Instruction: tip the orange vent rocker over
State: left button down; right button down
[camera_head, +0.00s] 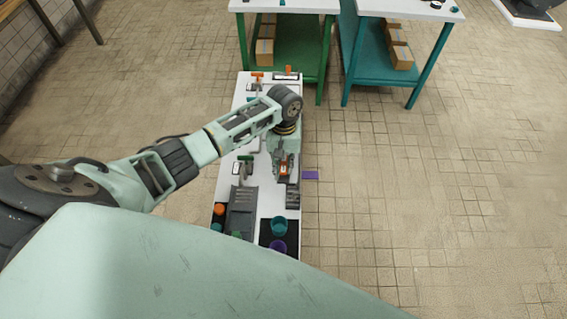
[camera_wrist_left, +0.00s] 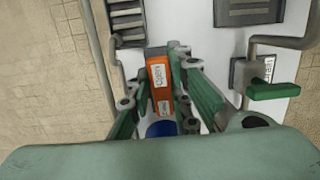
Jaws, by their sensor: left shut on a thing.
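The orange vent rocker (camera_wrist_left: 160,85) is a narrow orange block with white labels; one seems to read "Open", the other is too small to be sure of. It also shows in the head view (camera_head: 284,170) on the long white bench. My left gripper (camera_wrist_left: 168,55) points down at the bench, its green fingers on both sides of the rocker and shut on it. In the head view the left gripper (camera_head: 284,161) is partly hidden by its own wrist. My right gripper is in neither view.
A green handle (camera_wrist_left: 273,90) on a grey pipe is right of the gripper in the wrist view. A teal cup (camera_head: 279,225) and purple cup (camera_head: 278,246) stand at the bench's near end. Orange-handled fittings (camera_head: 257,77) are at its far end. Open floor lies right.

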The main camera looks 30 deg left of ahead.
aim_at(284, 164)
pick_arm(q)
jog(key=c, duration=1.6)
grip_release()
jog(key=r, duration=0.4)
jog(key=w+r, duration=0.1)
jog(key=r, duration=0.7)
jog(key=shift+w+a, duration=0.25)
jog(key=shift+a, duration=0.15)
jog(key=shift+s+f, duration=0.1)
